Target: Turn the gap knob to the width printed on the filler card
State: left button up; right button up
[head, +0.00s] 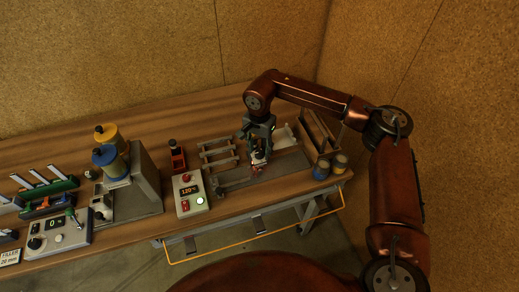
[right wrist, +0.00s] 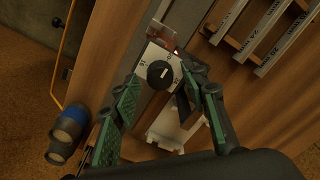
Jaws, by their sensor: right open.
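The filler card (head: 10,257) lies at the far left table edge in the head view and reads "FILLER 20 mm". The gap knob (right wrist: 160,74) is a round black knob with a white pointer line, on a white dial plate (right wrist: 151,54) in the right wrist view. My right gripper (head: 258,160) is open. In the right wrist view its green-padded fingers stand on either side of the knob, and I cannot tell whether they touch it. In the head view the gripper hides the knob. My left gripper is out of view.
Blue-and-tan cylinders (head: 321,169) stand at the right table corner. A grey press (head: 144,185) stands further left.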

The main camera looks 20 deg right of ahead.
aim_at(260, 152)
notch_tip(260, 152, up, 12)
dwell(0.5)
jog(key=shift+d, duration=0.1)
